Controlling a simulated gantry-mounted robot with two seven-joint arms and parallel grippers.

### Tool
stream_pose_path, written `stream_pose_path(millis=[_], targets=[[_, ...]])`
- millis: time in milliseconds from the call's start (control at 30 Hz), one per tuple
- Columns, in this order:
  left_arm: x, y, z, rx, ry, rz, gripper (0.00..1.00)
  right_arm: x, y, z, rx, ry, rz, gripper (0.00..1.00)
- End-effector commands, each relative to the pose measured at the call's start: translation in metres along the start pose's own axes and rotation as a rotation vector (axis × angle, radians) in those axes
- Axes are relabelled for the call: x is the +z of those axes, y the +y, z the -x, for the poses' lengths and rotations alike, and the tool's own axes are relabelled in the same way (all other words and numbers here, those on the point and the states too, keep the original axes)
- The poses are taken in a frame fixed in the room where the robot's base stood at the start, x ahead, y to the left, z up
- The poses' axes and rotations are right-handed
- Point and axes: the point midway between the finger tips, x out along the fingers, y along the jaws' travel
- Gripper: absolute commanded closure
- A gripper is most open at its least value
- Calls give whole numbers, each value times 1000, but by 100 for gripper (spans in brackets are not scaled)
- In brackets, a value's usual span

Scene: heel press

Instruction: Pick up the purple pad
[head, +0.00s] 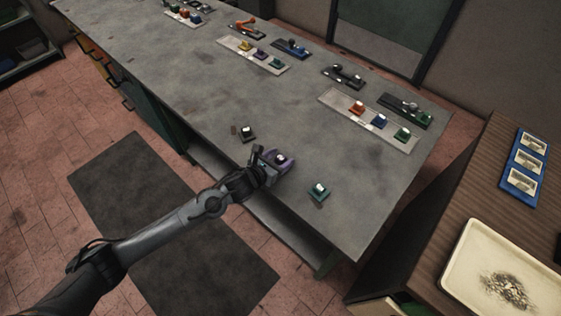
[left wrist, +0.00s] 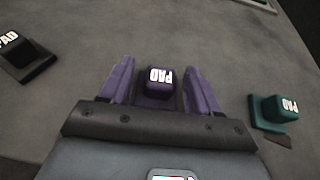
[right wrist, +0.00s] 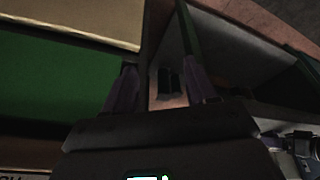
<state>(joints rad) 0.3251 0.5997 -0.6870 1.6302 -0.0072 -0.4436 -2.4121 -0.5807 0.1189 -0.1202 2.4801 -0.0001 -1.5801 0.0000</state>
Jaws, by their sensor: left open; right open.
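The purple pad (left wrist: 158,82), a small block labelled PAD on a dark base, sits on the grey bench. In the left wrist view it stands between the two purple fingers of my left gripper (left wrist: 158,70). The fingers are open, one on each side, with a gap to the block. In the head view my left gripper (head: 270,160) is at the bench's front edge and partly hides the purple pad (head: 281,158). My right gripper (right wrist: 160,88) is open and empty in the right wrist view, and the head view does not show it.
A black pad (head: 247,133) stands to the left of the purple pad and a green pad (head: 318,191) to the right. Trays of coloured pads (head: 370,121) and dark presses (head: 405,110) line the back. A side table (head: 440,205) holds a cream tray (head: 458,262).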

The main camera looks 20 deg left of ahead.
Motion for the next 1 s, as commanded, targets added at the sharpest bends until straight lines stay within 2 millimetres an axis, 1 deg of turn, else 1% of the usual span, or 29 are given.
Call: stream_pose_path(millis=[33, 100, 200, 500, 767, 1000], targets=[[1, -1, -8, 0, -2, 2, 38, 1, 0, -3, -1, 0, -1, 43], [0, 0, -16, 0, -1, 1, 38, 1, -1, -4, -1, 0, -2, 43], [0, -1, -23, -1, -1, 1, 38, 2, -1, -6, -2, 0, -2, 43], [1, 0, -25, -1, 0, 0, 38, 2, -1, -5, -1, 0, -2, 43], [0, 0, -25, -1, 0, 0, 78, 2, 0, -5, 0, 0, 0, 43], [1, 0, -25, 0, 0, 0, 78, 2, 1, -5, 3, -1, 4, 43]])
